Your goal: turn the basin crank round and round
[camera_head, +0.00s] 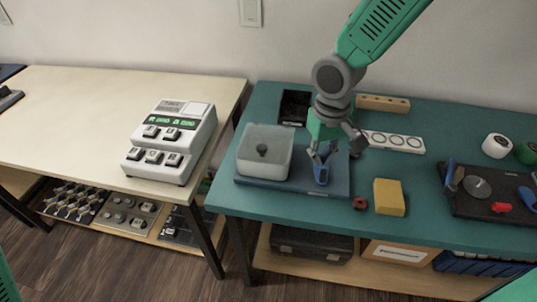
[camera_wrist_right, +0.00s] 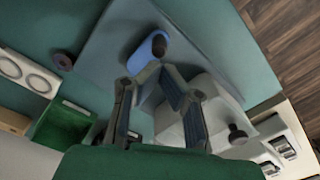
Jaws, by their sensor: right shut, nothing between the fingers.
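The basin (camera_head: 245,160) is a pale, see-through box with a dark knob inside, standing on a dark blue base plate (camera_head: 340,183). The crank's blue handle (camera_head: 321,174) stands at the basin's right side, and it also shows in the right wrist view (camera_wrist_right: 146,52). My right gripper (camera_head: 318,156) is above the plate, pointing down at the handle. In the right wrist view its fingertips (camera_wrist_right: 160,72) come together just short of the handle, with nothing between them. Whether they touch the handle, I cannot tell. My left gripper is not in view.
A yellow block (camera_head: 389,197) and a small dark red ring (camera_head: 360,203) lie to the right of the plate. A white strip with circles (camera_head: 393,142) and a wooden block (camera_head: 383,103) lie behind. A dark tray (camera_head: 472,208) with tools is farther right.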

